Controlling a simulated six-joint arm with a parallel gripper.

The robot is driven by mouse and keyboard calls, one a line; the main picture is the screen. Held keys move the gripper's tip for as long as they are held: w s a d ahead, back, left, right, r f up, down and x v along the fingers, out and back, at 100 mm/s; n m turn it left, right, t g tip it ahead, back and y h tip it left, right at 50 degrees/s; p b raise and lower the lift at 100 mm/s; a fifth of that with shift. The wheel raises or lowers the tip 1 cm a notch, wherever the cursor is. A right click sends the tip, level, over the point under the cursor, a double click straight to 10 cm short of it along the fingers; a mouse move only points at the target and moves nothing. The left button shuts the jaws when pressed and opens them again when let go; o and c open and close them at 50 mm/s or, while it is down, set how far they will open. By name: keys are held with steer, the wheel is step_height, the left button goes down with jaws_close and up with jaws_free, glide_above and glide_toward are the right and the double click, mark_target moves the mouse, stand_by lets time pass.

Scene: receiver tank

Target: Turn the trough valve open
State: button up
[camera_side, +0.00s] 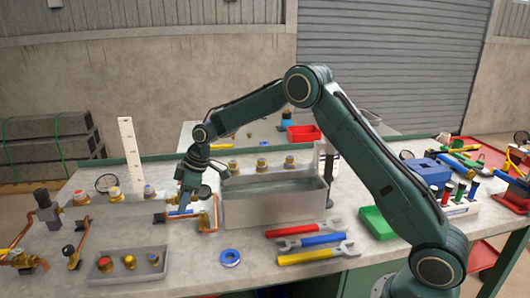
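The trough (275,212) is a grey open box holding water, standing on the bench at the middle of the picture. A copper pipe (214,214) runs down beside its left wall. A small blue part (184,212), which looks like the trough valve's handle, shows on the pipe line just left of the trough. My gripper (180,206) points down at this blue part, at or very near it. The fingers are small and dark and partly hide the valve. I cannot tell whether they touch or grip it.
Wrenches (310,241) lie in front of the trough, with a blue tape ring (230,257) to their left. A grey tray (128,264) of brass fittings sits at the front left. A green tray (378,222) lies right of the trough. A white upright board (130,155) stands behind the pipes.

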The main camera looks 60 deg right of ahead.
steer(key=shift+x, duration=1)
steer(key=shift+c, duration=0.3)
jaws_close()
steer(key=shift+a+n, duration=0.1)
steer(key=shift+n, duration=0.2)
steer(key=shift+s+a+n+g+y, duration=0.2)
steer(key=shift+s+n+g, duration=0.1)
steer(key=shift+n, duration=0.4)
steer(key=shift+s+a+n+g+y, duration=0.15)
steer(key=shift+s+n+g+y, duration=0.1)
steer(key=shift+n, duration=0.45)
steer(key=shift+s+a+n+g, duration=0.25)
steer(key=shift+s+n+g, duration=0.25)
steer(key=shift+n, duration=0.8)
steer(key=shift+s, duration=0.1)
